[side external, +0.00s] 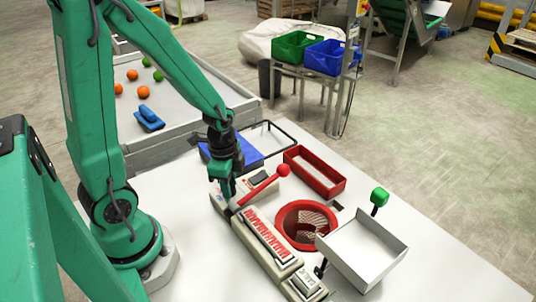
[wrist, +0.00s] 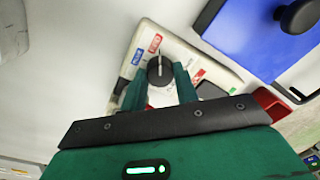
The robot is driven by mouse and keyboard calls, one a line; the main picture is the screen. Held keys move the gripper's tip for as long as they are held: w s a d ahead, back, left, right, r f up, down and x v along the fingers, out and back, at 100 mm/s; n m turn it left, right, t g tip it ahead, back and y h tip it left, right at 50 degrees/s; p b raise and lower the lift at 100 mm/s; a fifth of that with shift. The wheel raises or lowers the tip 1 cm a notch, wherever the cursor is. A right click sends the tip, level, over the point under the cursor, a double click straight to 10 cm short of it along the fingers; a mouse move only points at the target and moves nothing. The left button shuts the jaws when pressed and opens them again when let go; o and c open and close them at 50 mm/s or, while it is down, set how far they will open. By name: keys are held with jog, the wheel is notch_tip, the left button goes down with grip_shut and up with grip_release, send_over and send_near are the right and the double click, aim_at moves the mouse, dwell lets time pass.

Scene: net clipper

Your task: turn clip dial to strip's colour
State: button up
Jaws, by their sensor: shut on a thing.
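The clipper (side external: 285,270) is a long cream machine on the white table, with a red lever (side external: 262,188) and a strip (side external: 266,237) of red clips along its top. Its dial (wrist: 161,72) is black, with a white pointer line aimed up at about the red label (wrist: 155,43). A blue label (wrist: 138,57) lies left of that, and a small green mark shows to the right. My gripper (wrist: 160,84) points down with its green fingers on either side of the dial, shut on it. In the side view my gripper (side external: 227,192) hides the dial.
A blue board (wrist: 255,35) with a black knob lies beside the clipper. A red tray (side external: 314,174), a red-rimmed funnel (side external: 307,204) and a white tray (side external: 362,250) with a green-knobbed handle stand to the right. The red lever rises close to my gripper. The table's front is clear.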

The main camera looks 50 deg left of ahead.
jog(key=o, duration=1)
jog(key=shift+s+f, duration=0.1)
jog(key=shift+c, duration=0.2)
jog(key=shift+r, duration=0.25)
jog(key=shift+r, duration=0.5)
jog(key=shift+s+r, duration=0.1)
jog(key=shift+r, duration=3.1)
jog(key=shift+r, duration=0.1)
jog(key=s+d+r+n+t, duration=0.1)
jog(key=d+r+n+t, duration=0.1)
jog(key=r+n, duration=0.2)
jog(key=s+d+r+n+t, duration=0.2)
jog(key=r+n, duration=0.3)
jog(key=r, duration=0.3)
jog(key=shift+s+d+r+n+t, duration=0.2)
jog(key=shift+s+r+n+t, duration=0.15)
jog(key=shift+t, duration=0.25)
